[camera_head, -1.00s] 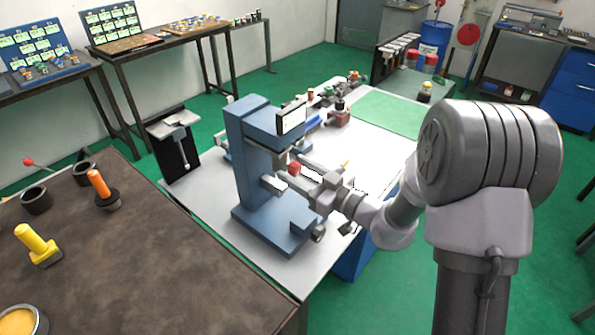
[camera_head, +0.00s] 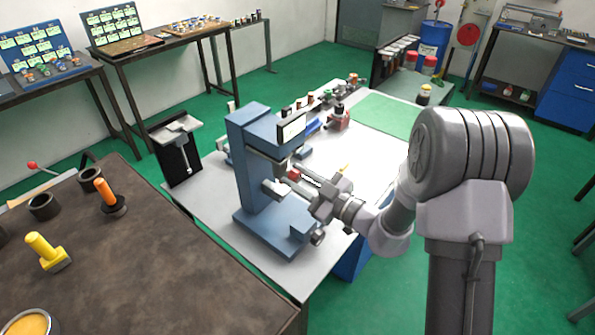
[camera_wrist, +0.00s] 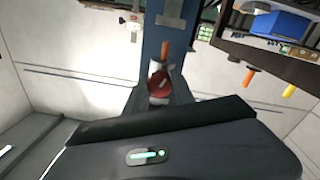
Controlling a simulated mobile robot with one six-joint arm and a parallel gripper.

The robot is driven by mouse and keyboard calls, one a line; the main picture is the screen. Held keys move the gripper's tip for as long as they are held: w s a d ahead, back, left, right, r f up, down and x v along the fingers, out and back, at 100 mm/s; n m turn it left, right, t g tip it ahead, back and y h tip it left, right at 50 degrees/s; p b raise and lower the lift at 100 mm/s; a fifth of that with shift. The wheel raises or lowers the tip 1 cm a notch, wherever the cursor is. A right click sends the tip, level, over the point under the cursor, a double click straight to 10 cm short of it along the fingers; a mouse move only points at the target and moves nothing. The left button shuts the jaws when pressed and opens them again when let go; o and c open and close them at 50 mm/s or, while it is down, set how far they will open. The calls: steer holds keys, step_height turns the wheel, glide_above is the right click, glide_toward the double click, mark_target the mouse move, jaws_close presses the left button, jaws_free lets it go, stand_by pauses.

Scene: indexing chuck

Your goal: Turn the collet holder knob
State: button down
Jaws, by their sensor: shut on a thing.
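The blue indexing chuck machine (camera_head: 256,165) stands upright on the light worktable, with a white panel at its top. A small red knob (camera_head: 293,175) shows at its front, below the head. My gripper (camera_head: 288,181) reaches in from the right and is shut on the red knob. In the wrist view the red knob (camera_wrist: 160,86) sits between the two fingers of my gripper (camera_wrist: 160,92). An orange part and a blue column show behind it there. The finger contact faces are partly hidden.
A brown table (camera_head: 150,255) at the left holds an orange-handled tool (camera_head: 105,192), a yellow-handled tool (camera_head: 47,250) and dark cups. A green mat (camera_head: 383,116) lies on the worktable behind the machine. Bottles and small parts line its far edge.

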steer(key=n+p, duration=0.2)
steer(key=n, duration=0.2)
steer(key=shift+r+n, duration=0.1)
steer(key=shift+n, duration=0.3)
steer(key=n+p, duration=0.1)
steer(key=n, duration=0.3)
steer(key=shift+n, duration=0.4)
steer(key=n, duration=0.4)
steer(key=shift+n, duration=0.4)
steer(key=n, duration=0.2)
steer(key=n+b, duration=0.1)
steer(key=n, duration=0.1)
steer(key=shift+w+n+g+y, duration=0.1)
steer(key=shift+n+g+y, duration=0.2)
steer(key=n+b, duration=0.1)
steer(key=n, duration=0.2)
steer(key=shift+n+b, duration=0.3)
steer(key=shift+n, duration=0.1)
steer(key=n+b, duration=0.2)
steer(key=n, duration=0.2)
steer(key=shift+n+b, duration=0.3)
steer(key=n+b, duration=0.4)
steer(key=n, duration=0.1)
steer(key=shift+f, duration=0.2)
steer(key=shift+r+n+b, duration=0.1)
steer(key=shift+n+b, duration=1.35)
steer(key=shift+n, duration=0.35)
steer(key=shift+r+g, duration=0.1)
steer(key=shift+g, duration=0.2)
